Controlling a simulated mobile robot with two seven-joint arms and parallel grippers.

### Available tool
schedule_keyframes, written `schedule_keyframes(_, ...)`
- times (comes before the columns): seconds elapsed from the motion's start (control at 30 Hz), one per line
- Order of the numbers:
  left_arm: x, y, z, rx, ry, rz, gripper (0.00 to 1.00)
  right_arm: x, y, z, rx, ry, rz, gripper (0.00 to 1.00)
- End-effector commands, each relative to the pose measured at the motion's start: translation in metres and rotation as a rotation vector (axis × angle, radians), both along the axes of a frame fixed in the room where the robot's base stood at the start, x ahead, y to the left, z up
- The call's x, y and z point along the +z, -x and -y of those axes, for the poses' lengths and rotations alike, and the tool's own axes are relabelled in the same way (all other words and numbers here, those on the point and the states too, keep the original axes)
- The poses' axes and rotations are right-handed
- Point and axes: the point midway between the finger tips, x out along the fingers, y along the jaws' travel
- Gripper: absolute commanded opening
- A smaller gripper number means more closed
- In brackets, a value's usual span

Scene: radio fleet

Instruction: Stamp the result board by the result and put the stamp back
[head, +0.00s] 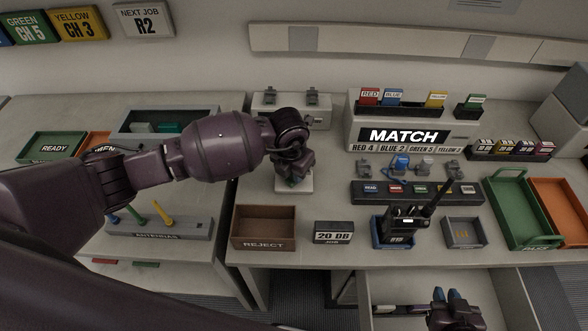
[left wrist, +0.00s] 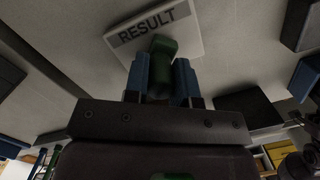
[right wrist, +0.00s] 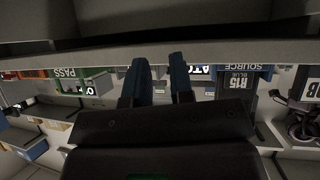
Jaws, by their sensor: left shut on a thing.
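The result board (left wrist: 152,27) is a small white plate labelled RESULT. In the head view it lies on the table (head: 303,184), partly hidden under my left gripper (head: 292,178). My left gripper also shows in the left wrist view (left wrist: 160,82), its blue fingers shut on a green stamp (left wrist: 161,70). The stamp's end overlaps the board's lower edge in that view; I cannot tell whether it touches. No mark shows on the visible part of the board. A display (head: 404,136) reads MATCH. My right gripper (right wrist: 158,75) is open and empty, low at the front right.
A brown REJECT tray (head: 263,228) and a 20 DB block (head: 333,232) stand in front of the board. A radio (head: 401,226) stands in a blue holder. A green tray (head: 517,206) is at right. An open drawer (head: 513,300) juts out near my right gripper.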

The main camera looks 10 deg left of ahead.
Motion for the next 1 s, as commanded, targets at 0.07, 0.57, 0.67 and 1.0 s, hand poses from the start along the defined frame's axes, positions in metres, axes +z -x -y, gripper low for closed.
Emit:
schedule_keyframes(0.07,-0.001,0.0,0.0,0.0,0.0,0.0,0.1,0.001,-0.002,0.0,0.002,0.0,0.004,0.22)
schedule_keyframes(0.57,-0.006,0.0,0.0,0.0,0.0,0.0,0.1,-0.006,0.005,0.001,-0.001,0.002,-0.01,0.22)
schedule_keyframes(0.67,-0.006,0.0,0.0,0.0,-0.001,0.0,0.1,-0.008,0.008,0.002,-0.003,0.002,-0.017,0.22)
schedule_keyframes(1.0,-0.007,0.0,0.0,0.0,-0.001,-0.001,0.1,-0.009,0.008,0.002,-0.003,0.002,-0.019,0.22)
